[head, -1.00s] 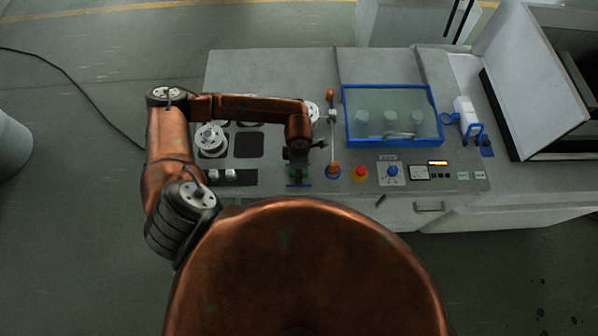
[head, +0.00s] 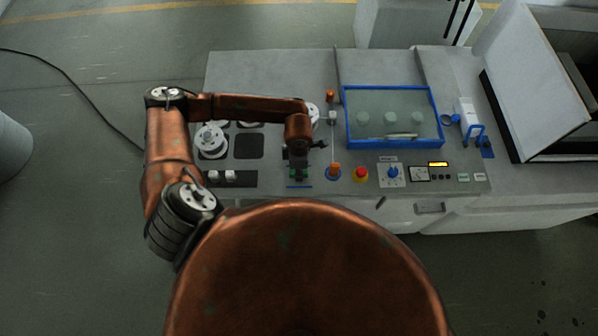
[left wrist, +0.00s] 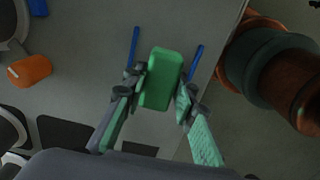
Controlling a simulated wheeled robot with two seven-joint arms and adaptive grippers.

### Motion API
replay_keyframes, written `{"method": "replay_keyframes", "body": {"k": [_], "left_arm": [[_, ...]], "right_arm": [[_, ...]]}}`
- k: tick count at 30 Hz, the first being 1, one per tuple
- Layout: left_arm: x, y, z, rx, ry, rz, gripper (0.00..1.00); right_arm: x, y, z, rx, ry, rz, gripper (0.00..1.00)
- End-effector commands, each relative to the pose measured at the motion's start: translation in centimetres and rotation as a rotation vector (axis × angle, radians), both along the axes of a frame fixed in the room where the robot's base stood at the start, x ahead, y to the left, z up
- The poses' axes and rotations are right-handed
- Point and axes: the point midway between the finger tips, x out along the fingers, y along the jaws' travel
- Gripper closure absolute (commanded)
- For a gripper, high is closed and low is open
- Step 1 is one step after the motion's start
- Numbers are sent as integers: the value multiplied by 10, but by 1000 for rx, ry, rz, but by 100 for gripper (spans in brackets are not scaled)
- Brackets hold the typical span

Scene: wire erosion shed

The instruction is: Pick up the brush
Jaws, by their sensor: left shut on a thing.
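A green block (left wrist: 162,70), which I take to be the brush's body, sits between the fingers of my left gripper (left wrist: 161,92). The fingers are shut on its two sides. No bristles show. Two blue strips flank the block in the left wrist view. In the head view my left gripper (head: 299,166) hangs at the front edge of the grey machine top, with a little green showing at its tip. Whether the block touches the surface or is off it, I cannot tell. My right gripper is in neither view.
A blue-framed clear tray (head: 441,130) lies behind. White spools (head: 211,140) are on the left. Open floor lies in front.

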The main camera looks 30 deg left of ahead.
Motion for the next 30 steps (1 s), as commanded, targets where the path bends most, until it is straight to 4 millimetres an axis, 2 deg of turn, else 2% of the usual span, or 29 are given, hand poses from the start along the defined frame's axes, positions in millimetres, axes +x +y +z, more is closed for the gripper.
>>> {"method": "replay_keyframes", "body": {"k": [5, 13, 15, 21, 27, 30], "left_arm": [[1, 0, 24, 0, -4, -2, 99], [9, -55, 84, -4, -7, -8, 99], [11, -74, 90, -5, -4, -9, 99], [17, -113, 109, -2, -2, -6, 99], [21, -134, 120, 0, -1, -3, 99], [21, -138, 122, -1, -1, -2, 99]], "right_arm": [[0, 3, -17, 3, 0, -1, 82], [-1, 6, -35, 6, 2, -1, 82], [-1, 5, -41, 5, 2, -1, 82], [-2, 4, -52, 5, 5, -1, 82], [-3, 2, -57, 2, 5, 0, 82], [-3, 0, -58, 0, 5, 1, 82]]}}
